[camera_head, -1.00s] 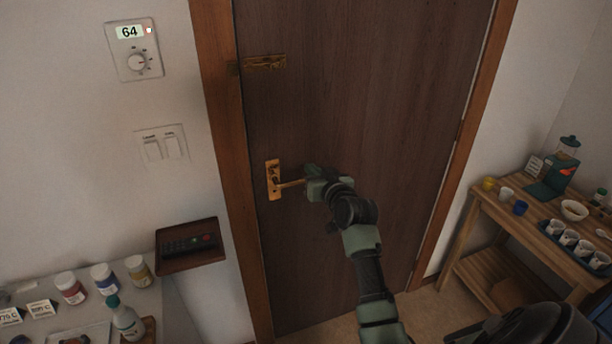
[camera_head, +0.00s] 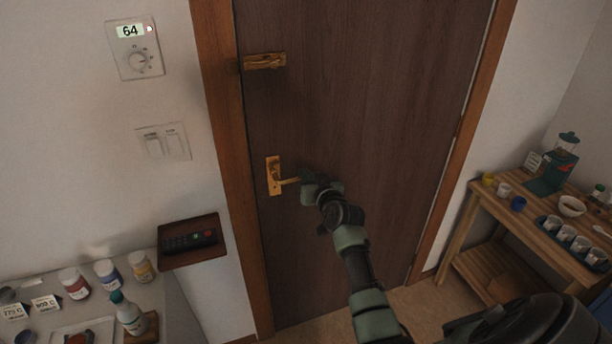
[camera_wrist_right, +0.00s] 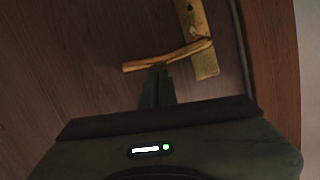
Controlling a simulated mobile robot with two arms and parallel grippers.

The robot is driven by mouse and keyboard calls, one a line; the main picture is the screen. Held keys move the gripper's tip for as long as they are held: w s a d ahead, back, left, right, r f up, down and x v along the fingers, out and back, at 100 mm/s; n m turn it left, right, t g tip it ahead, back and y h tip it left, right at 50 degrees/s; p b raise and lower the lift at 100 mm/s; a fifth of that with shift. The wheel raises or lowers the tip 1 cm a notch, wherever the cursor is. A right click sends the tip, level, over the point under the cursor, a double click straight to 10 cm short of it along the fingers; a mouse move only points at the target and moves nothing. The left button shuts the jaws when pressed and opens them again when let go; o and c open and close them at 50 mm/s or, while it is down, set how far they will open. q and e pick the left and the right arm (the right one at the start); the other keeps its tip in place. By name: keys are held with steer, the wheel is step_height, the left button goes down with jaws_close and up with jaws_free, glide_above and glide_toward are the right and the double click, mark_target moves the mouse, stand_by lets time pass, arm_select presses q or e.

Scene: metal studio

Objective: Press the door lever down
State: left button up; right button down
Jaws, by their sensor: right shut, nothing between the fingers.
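The brass door lever (camera_head: 289,181) sits on an upright brass plate (camera_head: 273,176) near the left edge of the brown door (camera_head: 360,110). The lever looks about square to its plate, so level. My right gripper (camera_head: 309,180) is at the lever's free end and hides its tip in the head view. In the right wrist view the closed fingers (camera_wrist_right: 157,72) meet the edge of the lever (camera_wrist_right: 170,58) at mid-length. They are empty, and I cannot tell whether they touch it. The plate (camera_wrist_right: 200,55) also shows there. My left gripper is not in view.
A brass latch (camera_head: 264,61) is higher on the door. A thermostat (camera_head: 136,48) and switches (camera_head: 163,142) are on the left wall. A remote lies in a brown holder (camera_head: 190,262) above a table with jars. A wooden table (camera_head: 480,215) with cups stands right.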

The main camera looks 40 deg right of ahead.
steer(key=shift+f+m, duration=0.25)
steer(key=shift+m, duration=0.05)
steer(key=shift+f+b, duration=0.15)
steer(key=shift+b, duration=0.15)
step_height(320, 180, down, 5)
steer(key=m+b, duration=0.2)
steer(key=m, duration=0.1)
steer(key=m+y+b, duration=0.1)
steer(key=m+b, duration=0.2)
steer(key=shift+t+y+b, duration=0.3)
steer(key=shift+t+b, duration=0.05)
steer(key=shift+t, duration=0.05)
steer(key=shift+m, duration=0.3)
